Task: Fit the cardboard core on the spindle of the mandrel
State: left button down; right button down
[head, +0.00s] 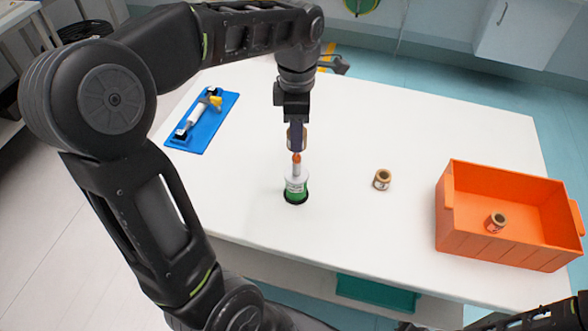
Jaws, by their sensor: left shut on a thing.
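The mandrel (296,188) stands upright on the white table, with a green and white body. Its pale spindle (296,169) points up and has an orange tip. My left gripper (297,137) comes down from above, directly over the spindle. It is shut on a brownish cardboard core (304,141), mostly hidden by the fingers. The core's lower end is close to the orange tip; I cannot tell whether they touch. Another cardboard core (382,180) stands on the table right of the mandrel. My right gripper is not in view; only dark parts of that arm show at the bottom right.
An orange crate (478,241) at the right of the table holds another core (495,222). A blue mat (224,119) at the left bears a white and yellow tool (200,115). The table (430,140) is clear behind the loose core.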

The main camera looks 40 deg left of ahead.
aim_at(296, 161)
pick_arm(q)
notch_tip(296, 161, down, 6)
jog(key=shift+f+p, duration=0.1)
jog(key=shift+p, duration=0.2)
jog(key=shift+f, duration=1.85)
jog(key=shift+f, duration=0.15)
jog(key=c, duration=0.9)
grip_release()
notch_tip(296, 161, up, 12)
jog(key=shift+r, duration=0.2)
